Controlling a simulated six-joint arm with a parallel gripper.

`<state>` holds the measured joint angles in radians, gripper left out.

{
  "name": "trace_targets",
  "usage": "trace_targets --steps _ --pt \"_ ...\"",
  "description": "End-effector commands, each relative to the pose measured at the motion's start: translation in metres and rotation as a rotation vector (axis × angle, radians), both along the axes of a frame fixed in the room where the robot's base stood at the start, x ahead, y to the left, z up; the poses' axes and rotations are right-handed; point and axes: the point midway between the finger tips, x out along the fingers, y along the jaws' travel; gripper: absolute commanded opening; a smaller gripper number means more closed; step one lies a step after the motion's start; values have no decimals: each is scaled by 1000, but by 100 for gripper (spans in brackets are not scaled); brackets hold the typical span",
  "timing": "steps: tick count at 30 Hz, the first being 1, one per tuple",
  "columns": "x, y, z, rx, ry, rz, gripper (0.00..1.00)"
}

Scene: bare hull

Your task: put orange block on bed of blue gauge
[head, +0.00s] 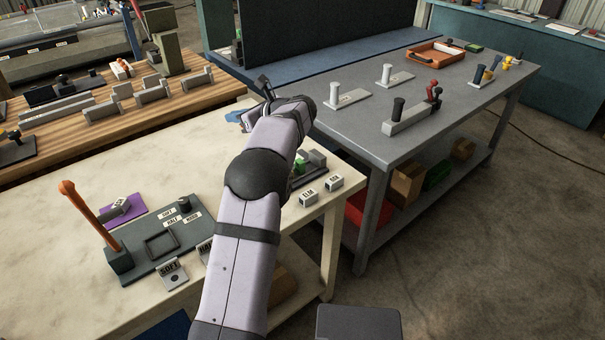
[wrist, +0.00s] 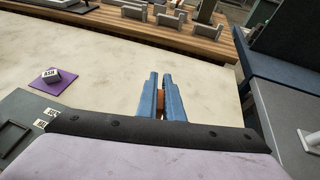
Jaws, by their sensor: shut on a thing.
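My gripper (wrist: 160,105) has blue fingers and shows in the wrist view, above the pale worktop. It is shut on the orange block (wrist: 160,103); only a small orange patch shows between the fingers. In the head view my arm hides most of the gripper and the block. I cannot tell for certain which thing is the blue gauge. A small fixture with a dark blue upright (head: 479,74) stands near the far right of the grey table, well apart from my gripper; its bed is too small to make out.
The pale worktop (head: 60,200) holds a grey station with an orange lever (head: 82,205), a purple plate (head: 127,208) and labelled blocks (head: 308,198). The grey table (head: 440,115) carries upright-handled fixtures (head: 348,92) and an orange tray (head: 434,52). A dark panel (head: 320,35) stands behind it.

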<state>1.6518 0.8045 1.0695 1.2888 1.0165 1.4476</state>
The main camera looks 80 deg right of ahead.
Motion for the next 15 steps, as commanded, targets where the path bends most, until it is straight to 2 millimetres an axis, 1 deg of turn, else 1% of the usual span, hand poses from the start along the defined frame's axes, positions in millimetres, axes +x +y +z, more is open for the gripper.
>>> trace_targets --steps 1,3,6,10,12,15 --pt "-26 -5 -3 0 0 -39 0" --pt "-54 -10 -5 -1 1 -81 0" --pt "-88 -14 -7 -1 0 -132 0" --pt "-121 -17 -9 -1 0 -179 0" --pt "-132 -17 -10 -2 0 -196 0" --pt "-142 -17 -10 -1 0 -212 0"
